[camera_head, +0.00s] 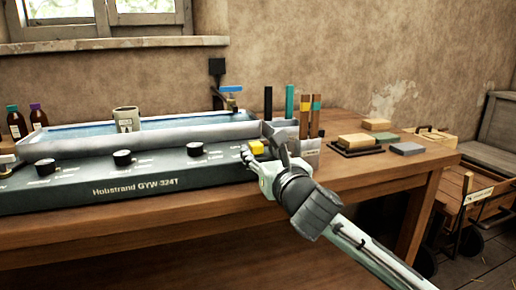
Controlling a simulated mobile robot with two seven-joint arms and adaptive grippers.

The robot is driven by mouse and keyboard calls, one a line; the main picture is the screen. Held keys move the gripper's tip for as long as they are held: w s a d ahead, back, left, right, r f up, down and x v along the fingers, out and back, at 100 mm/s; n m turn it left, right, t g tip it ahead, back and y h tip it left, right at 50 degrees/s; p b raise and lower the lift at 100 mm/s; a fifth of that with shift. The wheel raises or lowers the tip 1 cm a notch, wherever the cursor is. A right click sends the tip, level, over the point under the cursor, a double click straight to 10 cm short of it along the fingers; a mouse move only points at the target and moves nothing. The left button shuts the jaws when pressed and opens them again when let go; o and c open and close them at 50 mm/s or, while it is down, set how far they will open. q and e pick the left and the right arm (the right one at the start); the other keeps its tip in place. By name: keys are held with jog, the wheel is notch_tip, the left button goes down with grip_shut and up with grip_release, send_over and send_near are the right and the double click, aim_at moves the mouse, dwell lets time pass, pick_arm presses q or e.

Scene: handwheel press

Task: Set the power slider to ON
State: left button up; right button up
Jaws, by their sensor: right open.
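The long grey machine (110,190), marked "Hobstrand GYW-324T", lies along the front of the table. A small yellow block (257,146), which looks like the power slider's handle, sits at the right end of its panel. My right gripper (256,149) is open right at this yellow block, with one finger to its left and the other by its right. I cannot tell whether they touch it. The gripper hides part of the panel there, and any ON or OFF marking is too small to read. My left gripper is not in view.
Black knobs (122,158) stand along the panel. Right of the gripper are upright coloured sticks (303,108) and several blocks (407,149) on the wooden table (330,178). Bottles (16,122) stand at the far left.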

aim_at(256, 148)
jog(key=shift+x, duration=1.25)
jog(key=shift+d, duration=0.1)
grip_shut()
